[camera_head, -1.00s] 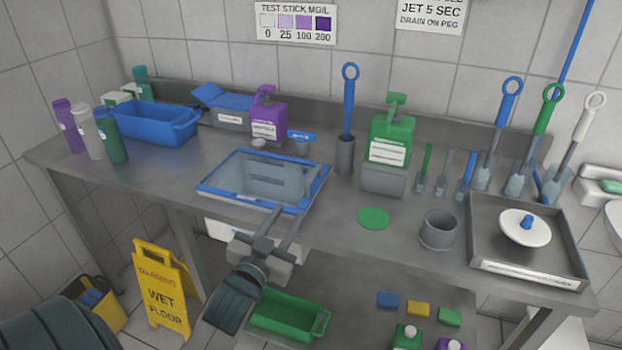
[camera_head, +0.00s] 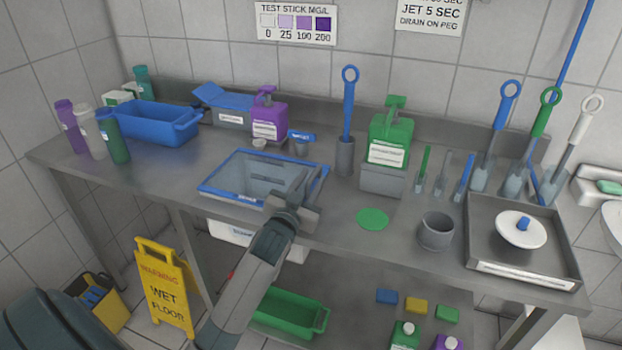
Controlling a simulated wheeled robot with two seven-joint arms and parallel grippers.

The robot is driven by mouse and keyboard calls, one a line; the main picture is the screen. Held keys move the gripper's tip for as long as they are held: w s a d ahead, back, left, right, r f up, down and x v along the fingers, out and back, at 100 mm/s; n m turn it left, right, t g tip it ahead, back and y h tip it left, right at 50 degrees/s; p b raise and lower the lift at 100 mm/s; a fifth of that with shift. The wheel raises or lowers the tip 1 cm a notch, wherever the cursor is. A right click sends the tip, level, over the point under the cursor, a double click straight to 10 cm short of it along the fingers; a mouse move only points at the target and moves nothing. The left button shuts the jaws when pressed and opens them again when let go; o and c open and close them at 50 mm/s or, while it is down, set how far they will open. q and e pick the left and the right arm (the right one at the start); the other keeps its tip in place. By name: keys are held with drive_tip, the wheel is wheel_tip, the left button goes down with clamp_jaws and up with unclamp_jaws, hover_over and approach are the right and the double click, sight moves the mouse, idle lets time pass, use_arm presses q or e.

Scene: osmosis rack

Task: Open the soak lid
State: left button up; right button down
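The soak lid (camera_head: 232,180) is a clear panel with a blue rim, lying flat over a shallow basin on the steel bench, left of centre. It looks shut. My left gripper (camera_head: 298,183) is over the lid's front right corner, its fingers pointing away from me. The fingers overlap in this view, so their gap is not clear, and I cannot tell whether they touch the rim. The gripper hides the right part of the lid's front edge. My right gripper is not in view.
A grey cup holding a blue brush (camera_head: 345,155) and a green pump bottle (camera_head: 389,145) stand right of the lid. A purple pump bottle (camera_head: 268,118) stands behind it, a blue tub (camera_head: 158,127) to its left. A green disc (camera_head: 372,219) lies right of my gripper.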

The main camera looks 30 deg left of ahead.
use_arm(q)
drive_tip(key=shift+w, duration=0.35)
clamp_jaws()
drive_tip(key=shift+a+r, duration=0.1)
drive_tip(key=shift+r, duration=0.15)
